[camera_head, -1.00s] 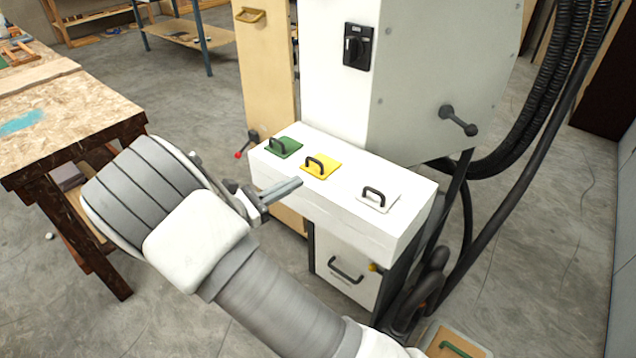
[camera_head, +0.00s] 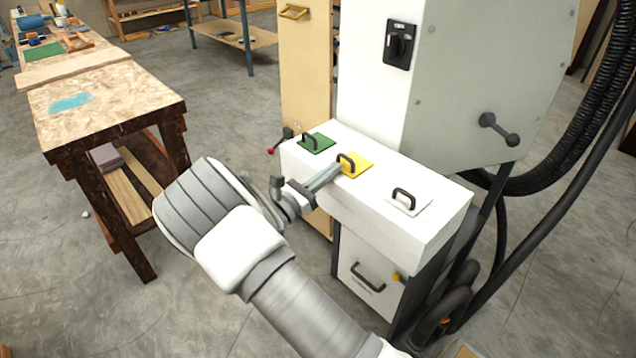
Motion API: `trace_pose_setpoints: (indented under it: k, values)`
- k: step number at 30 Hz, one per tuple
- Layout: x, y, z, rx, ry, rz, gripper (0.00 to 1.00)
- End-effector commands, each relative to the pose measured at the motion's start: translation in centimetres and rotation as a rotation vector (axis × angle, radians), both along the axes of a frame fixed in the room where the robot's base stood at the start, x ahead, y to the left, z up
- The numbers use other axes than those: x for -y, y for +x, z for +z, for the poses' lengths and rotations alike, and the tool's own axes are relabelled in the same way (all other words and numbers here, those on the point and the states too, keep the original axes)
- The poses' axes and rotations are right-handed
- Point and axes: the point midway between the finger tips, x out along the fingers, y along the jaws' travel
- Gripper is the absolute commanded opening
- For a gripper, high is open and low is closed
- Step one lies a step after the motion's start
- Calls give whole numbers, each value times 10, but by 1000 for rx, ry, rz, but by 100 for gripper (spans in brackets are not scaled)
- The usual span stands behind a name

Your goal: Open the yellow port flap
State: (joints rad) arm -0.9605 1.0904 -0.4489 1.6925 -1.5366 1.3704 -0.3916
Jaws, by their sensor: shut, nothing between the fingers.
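The yellow port flap (camera_head: 357,167) lies flat on top of the white machine box (camera_head: 440,208), with a dark arched handle (camera_head: 347,160) on it. My gripper (camera_head: 332,172) is shut and empty. Its fingertips are at the near left edge of the yellow flap, just below the handle. I cannot tell whether they touch the flap or the handle. A green flap (camera_head: 321,144) lies to the left of the yellow one, and a white flap (camera_head: 412,207) lies to its right. Both have dark handles and lie flat.
The tall grey-white cabinet (camera_head: 470,80) with a black rotary switch (camera_head: 399,46) rises behind the box. A drawer front (camera_head: 365,283) is below it. A wooden workbench (camera_head: 100,95) stands at left. Thick black hoses (camera_head: 560,160) hang at right. Concrete floor is open between bench and machine.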

Motion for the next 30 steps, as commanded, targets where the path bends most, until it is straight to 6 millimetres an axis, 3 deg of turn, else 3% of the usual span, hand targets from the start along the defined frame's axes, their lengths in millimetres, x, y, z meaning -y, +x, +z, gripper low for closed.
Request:
trace_pose_setpoints:
  k: [30]
  values:
    - [8,8,11,-52,52,-1,0]
